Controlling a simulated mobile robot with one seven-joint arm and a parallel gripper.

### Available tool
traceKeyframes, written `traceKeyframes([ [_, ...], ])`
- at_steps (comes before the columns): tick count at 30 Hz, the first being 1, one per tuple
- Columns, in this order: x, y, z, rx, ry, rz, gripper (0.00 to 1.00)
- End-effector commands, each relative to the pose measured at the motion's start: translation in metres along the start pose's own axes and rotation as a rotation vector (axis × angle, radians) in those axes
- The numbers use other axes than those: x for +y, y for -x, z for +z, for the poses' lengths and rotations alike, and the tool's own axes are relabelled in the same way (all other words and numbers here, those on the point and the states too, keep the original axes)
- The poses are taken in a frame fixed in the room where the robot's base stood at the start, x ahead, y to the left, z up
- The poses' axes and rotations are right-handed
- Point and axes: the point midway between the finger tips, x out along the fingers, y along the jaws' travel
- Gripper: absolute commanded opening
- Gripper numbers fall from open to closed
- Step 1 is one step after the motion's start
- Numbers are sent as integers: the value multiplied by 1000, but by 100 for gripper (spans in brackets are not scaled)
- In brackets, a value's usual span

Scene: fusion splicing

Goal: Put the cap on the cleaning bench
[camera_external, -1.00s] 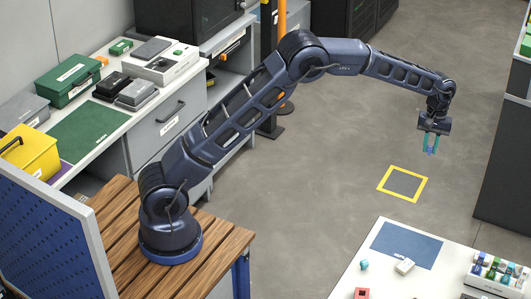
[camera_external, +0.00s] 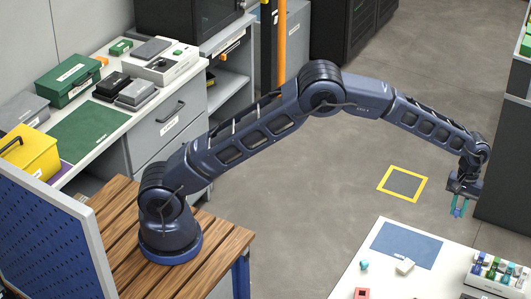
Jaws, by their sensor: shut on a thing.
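The held thing appears clear of the bench top. I cannot read a label that shows which surface is the cleaning bench.
On the white bench are a small light-blue piece (camera_external: 364,265), a white block (camera_external: 404,266), a red square part (camera_external: 361,293) and a rack of several bottles (camera_external: 490,284). A yellow square (camera_external: 403,184) marks the floor.

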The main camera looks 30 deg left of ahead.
Motion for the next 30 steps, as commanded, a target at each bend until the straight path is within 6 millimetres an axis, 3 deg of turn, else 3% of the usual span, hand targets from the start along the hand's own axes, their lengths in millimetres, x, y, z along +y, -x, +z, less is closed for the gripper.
traceKeyframes([
  [9,0,-70,-10,-2,0,-3,0],
  [15,0,-105,-16,0,0,-1,0],
  [23,0,-122,-18,0,-1,1,0],
  [30,0,-150,-23,-1,0,-1,0],
])
